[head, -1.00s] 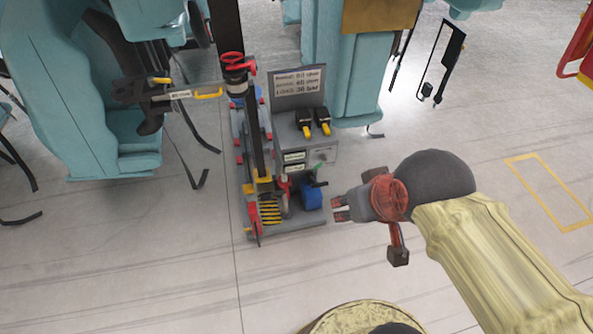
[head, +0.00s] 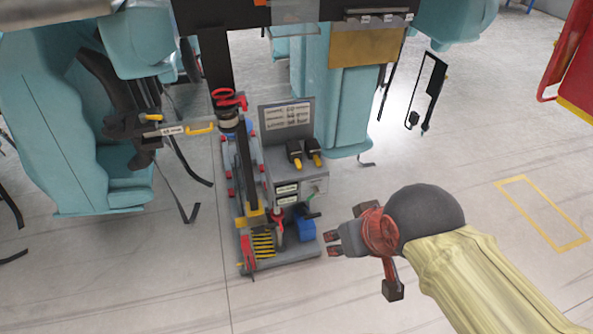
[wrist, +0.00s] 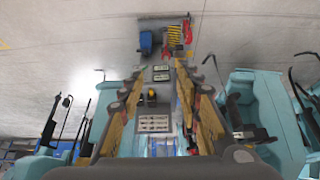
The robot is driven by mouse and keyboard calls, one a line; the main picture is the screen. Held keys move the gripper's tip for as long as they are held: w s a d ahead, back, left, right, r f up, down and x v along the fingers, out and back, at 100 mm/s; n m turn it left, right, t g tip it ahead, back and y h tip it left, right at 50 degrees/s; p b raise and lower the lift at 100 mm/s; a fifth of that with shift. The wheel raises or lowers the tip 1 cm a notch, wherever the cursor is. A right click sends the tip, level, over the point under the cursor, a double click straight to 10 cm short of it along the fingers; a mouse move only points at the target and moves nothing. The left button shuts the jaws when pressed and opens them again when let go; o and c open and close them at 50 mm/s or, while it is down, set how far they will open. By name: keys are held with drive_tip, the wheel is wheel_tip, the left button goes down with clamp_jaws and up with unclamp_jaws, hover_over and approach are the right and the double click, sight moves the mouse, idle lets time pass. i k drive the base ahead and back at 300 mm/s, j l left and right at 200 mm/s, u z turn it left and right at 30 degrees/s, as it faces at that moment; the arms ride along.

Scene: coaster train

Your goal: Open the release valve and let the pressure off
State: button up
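A grey hydraulic unit (head: 285,257) stands on the floor left of my gripper in the head view. A red-handled part (head: 277,213) stands near its base, and a small dark lever with a green part (head: 311,197) sits on its right side. Which one is the release valve I cannot tell. My gripper (head: 332,243) is open and empty, just right of the unit's blue block (head: 306,230) in the picture. The wrist view shows its fingers spread wide, with the unit between and beyond them.
Teal seats (head: 75,150) with hanging straps stand left and behind. A red frame (head: 578,65) is at far right. The floor (head: 420,160) at right is open.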

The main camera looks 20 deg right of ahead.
sight(316, 190)
drive_tip(key=l+u, duration=0.15)
drive_tip(key=u, duration=0.2)
drive_tip(key=i+l+u, duration=0.1)
drive_tip(key=u, duration=0.25)
drive_tip(key=l+u, duration=0.35)
